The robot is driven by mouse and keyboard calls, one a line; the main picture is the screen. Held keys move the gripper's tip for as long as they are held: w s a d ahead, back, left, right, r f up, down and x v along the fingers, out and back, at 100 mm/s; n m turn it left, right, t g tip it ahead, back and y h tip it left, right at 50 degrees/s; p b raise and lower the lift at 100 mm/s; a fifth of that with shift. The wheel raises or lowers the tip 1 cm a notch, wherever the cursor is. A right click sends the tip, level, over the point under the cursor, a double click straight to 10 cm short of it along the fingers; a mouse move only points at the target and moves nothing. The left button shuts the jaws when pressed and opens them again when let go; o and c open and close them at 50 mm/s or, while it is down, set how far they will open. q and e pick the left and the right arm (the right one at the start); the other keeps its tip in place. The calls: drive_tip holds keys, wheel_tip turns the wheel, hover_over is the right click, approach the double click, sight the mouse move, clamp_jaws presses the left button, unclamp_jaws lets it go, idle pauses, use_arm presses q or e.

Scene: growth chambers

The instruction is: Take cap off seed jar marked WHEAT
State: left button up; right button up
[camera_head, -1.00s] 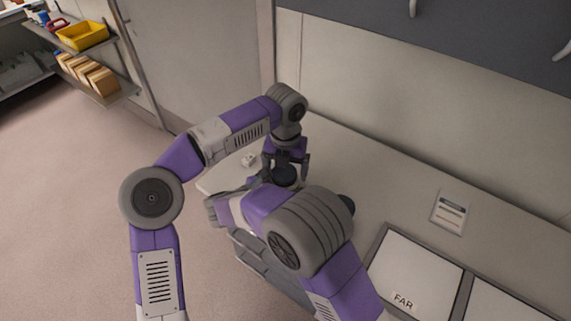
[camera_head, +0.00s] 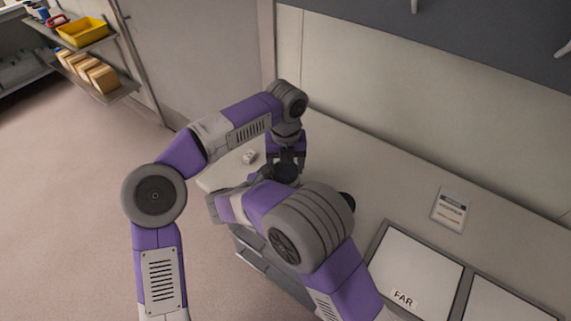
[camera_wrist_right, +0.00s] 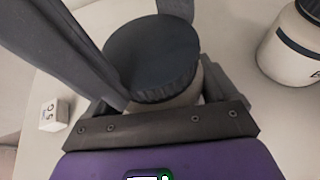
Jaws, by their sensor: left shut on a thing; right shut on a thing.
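The seed jar (camera_wrist_right: 186,97) stands on the bench with its dark, ridged cap (camera_wrist_right: 152,52) on top; the cap also shows in the head view (camera_head: 287,174). Its label is hidden, so I cannot read WHEAT. My left gripper (camera_head: 286,170) comes down from above and is shut on the cap; a grey finger of it shows behind the cap in the right wrist view. My right gripper (camera_wrist_right: 160,88) is shut on the jar body below the cap, with a finger on each side. In the head view my right arm hides the right gripper and the jar body.
A second white jar (camera_wrist_right: 294,48) with a dark band stands to the right in the wrist view. A small white numbered block (camera_wrist_right: 53,114) lies to the left. A printed card (camera_head: 451,210) and a panel marked FAR (camera_head: 418,262) are on the bench at right.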

use_arm(q)
drive_tip(key=shift+s+d, duration=0.1)
drive_tip(key=shift+d, duration=0.15)
drive_tip(key=o, duration=1.1)
drive_tip(key=shift+c, duration=0.2)
drive_tip(key=shift+o, duration=0.5)
drive_tip(key=shift+a, duration=0.15)
drive_tip(key=shift+a, duration=0.2)
